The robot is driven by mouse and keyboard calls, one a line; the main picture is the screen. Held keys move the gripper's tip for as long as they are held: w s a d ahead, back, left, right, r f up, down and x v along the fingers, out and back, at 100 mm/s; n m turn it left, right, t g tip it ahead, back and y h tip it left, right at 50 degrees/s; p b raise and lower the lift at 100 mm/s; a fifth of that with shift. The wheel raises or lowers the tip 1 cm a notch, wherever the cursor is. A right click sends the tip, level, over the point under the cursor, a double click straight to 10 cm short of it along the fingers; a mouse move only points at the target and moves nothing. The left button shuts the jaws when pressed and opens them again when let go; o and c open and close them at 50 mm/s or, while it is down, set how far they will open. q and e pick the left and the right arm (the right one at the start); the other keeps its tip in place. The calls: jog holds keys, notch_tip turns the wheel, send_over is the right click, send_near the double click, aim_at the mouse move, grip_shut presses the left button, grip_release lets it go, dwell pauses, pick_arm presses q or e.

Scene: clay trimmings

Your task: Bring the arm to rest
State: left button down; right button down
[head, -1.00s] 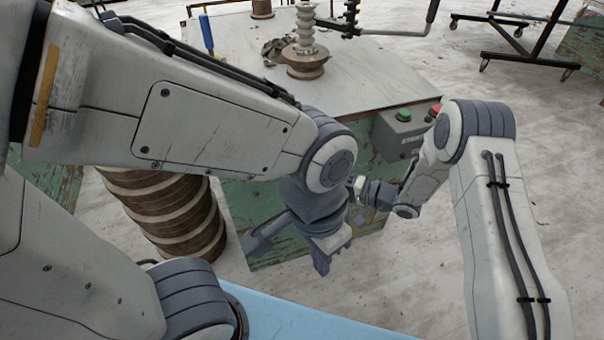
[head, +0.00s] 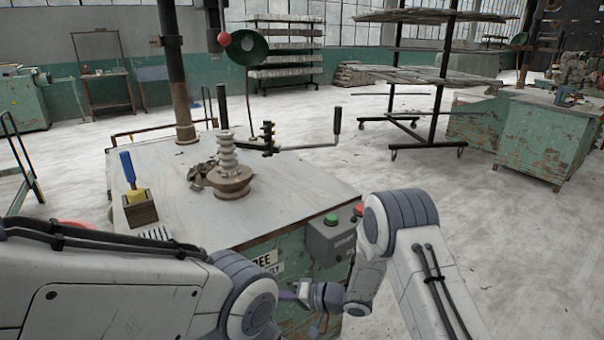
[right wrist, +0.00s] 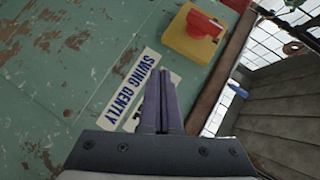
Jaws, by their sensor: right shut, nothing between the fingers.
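My right gripper (right wrist: 162,115) is shut and empty in the right wrist view, its fingers pressed together in front of a worn green panel (right wrist: 50,60). In the head view my right arm bends down and left in front of the machine; its gripper is hard to make out there. My left arm reaches in from the lower left, and its gripper is out of frame. A metal arm with a black upright handle (head: 337,120) extends over the far right edge of the machine top (head: 280,205). A ribbed clay piece (head: 228,155) stands on a brown base, with dark trimmings (head: 200,175) beside it.
A grey control box (head: 328,240) with green and red buttons is on the machine's front right. A red knob on a yellow box (right wrist: 197,32) and a "SWING GENTLY" label (right wrist: 133,88) are near my right fingers. A blue-handled tool (head: 128,170) stands in a wooden block.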

jog(key=s+d+r+n+t+h, duration=0.3)
jog(key=d+r+h, duration=0.2)
jog(key=r+h, duration=0.5)
jog(key=s+d+r+n+g+h, duration=0.1)
jog(key=s+d+r+g, duration=0.15)
jog(key=s, duration=0.75)
jog(key=s+d+r+n+g+h, duration=0.15)
jog(key=s+d, duration=0.25)
jog(key=s, duration=0.5)
jog(key=s+d+r+n+g, duration=0.1)
jog(key=s+d+r+g, duration=0.15)
jog(key=s, duration=0.75)
notch_tip(320, 180, up, 17)
jog(key=p, duration=1.8)
jog(key=shift+w, duration=0.45)
jog(key=shift+g, duration=0.25)
